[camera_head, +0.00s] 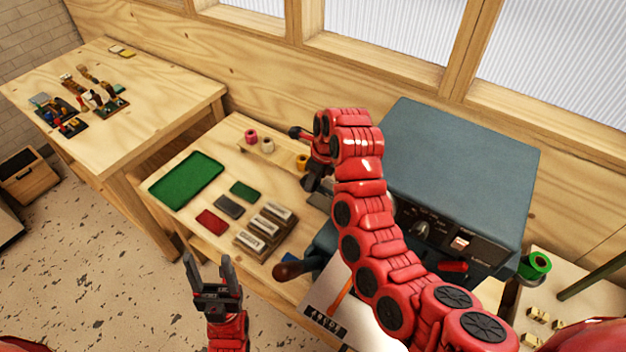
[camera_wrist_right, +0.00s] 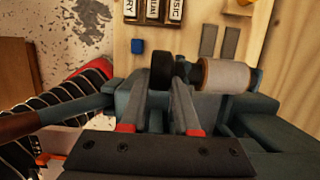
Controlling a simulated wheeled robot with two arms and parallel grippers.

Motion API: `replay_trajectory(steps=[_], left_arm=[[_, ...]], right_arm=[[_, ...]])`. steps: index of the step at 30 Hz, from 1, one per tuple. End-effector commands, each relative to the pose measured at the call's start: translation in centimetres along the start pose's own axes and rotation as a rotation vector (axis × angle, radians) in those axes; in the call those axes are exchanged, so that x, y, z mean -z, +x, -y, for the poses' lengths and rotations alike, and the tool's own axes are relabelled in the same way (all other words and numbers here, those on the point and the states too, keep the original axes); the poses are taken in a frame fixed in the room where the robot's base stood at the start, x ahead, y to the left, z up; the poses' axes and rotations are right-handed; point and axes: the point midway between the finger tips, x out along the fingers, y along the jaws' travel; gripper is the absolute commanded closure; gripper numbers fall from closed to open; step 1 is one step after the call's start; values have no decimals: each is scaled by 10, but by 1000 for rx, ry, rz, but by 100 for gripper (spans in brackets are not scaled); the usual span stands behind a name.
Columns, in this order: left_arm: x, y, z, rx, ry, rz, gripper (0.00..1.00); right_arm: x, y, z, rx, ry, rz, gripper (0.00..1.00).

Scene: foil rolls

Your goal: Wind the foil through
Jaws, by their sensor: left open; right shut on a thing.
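A blue-grey machine (camera_head: 460,170) with a knob and a red lever on its front stands right of centre. In the right wrist view, a silver-grey roll (camera_wrist_right: 226,75) with tan ends lies across a dark shaft, beside a black cylinder (camera_wrist_right: 163,70). The fingers of my right gripper (camera_wrist_right: 170,88) close at the black cylinder; their contact is partly hidden. In the head view my right arm covers that area. My left gripper (camera_head: 212,275) is open and empty, low at the left, over the floor. I cannot make out a loose foil strip.
A lever with a brown handle (camera_head: 288,270) sticks out at the table's front. A green tray (camera_head: 185,180), coloured pads and a rack of labelled blocks (camera_head: 262,230) lie left. Pink (camera_head: 251,136) and white (camera_head: 267,145) rolls stand behind. A green roll (camera_head: 535,265) is right.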

Motion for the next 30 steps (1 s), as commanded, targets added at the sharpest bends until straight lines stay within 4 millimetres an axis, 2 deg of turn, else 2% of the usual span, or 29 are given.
replay_trajectory(steps=[1,5,6,20,26,30], left_arm=[[0,0,0,0,0,0,40],[0,0,0,0,0,0,40],[0,0,0,0,0,0,40],[0,-2,0,0,0,0,40],[-1,-5,0,0,0,0,40],[0,-2,0,0,0,0,40]], right_arm=[[0,-1,0,2,0,1,65],[0,0,0,1,0,1,41],[0,0,0,1,0,1,40],[0,-7,1,-5,4,0,40],[1,-27,2,0,2,1,40],[1,-54,3,2,1,0,40]])
